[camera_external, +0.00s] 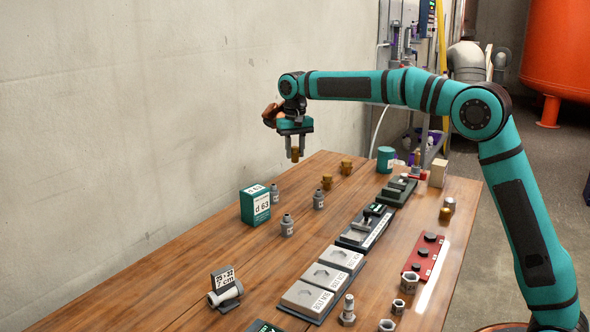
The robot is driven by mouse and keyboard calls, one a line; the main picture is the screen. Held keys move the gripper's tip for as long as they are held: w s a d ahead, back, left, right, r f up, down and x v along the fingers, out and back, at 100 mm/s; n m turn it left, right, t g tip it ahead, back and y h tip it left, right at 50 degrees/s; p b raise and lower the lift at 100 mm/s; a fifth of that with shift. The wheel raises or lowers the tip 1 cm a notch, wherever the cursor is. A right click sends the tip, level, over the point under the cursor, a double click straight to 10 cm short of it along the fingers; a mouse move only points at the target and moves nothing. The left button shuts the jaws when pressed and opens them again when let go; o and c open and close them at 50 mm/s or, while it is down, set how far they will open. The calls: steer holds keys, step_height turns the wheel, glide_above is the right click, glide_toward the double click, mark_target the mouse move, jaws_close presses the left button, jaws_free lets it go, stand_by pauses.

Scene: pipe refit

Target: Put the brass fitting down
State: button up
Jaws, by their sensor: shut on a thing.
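My gripper (295,156) hangs at the end of the teal arm, pointing down, near the far left edge of the wooden table. It is shut on a small brass fitting (295,154), which shows between the fingertips and appears to be above the table. Other brass fittings stand on the table to the right of it: one (327,182) near the left side, one (346,167) farther back, and one (445,214) on the right side.
A teal box (255,204) and several grey fittings (287,226) stand on the left of the table (220,262). Grey trays (312,298) run along the middle. A red plate (425,257) and several nuts lie at right. Bare wood shows front left.

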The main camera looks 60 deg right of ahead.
mark_target(295, 147)
step_height(295, 147, up, 5)
steer(key=shift+a+f, duration=0.1)
steer(key=shift+f, duration=0.1)
steer(key=w+a+n, duration=0.3)
steer(key=a+n, duration=0.4)
steer(key=a, duration=2.6)
steer(key=s+a+n, duration=0.2)
steer(key=s+a, duration=0.1)
steer(key=a, duration=0.7)
steer(key=s+a+n, duration=0.2)
steer(key=s+a, duration=0.1)
steer(key=a, duration=0.7)
steer(key=s+a+n, duration=0.3)
steer(key=a, duration=0.8)
steer(key=shift+d+f, duration=0.1)
steer(key=shift+f, duration=7.55)
steer(key=shift+f, duration=0.1)
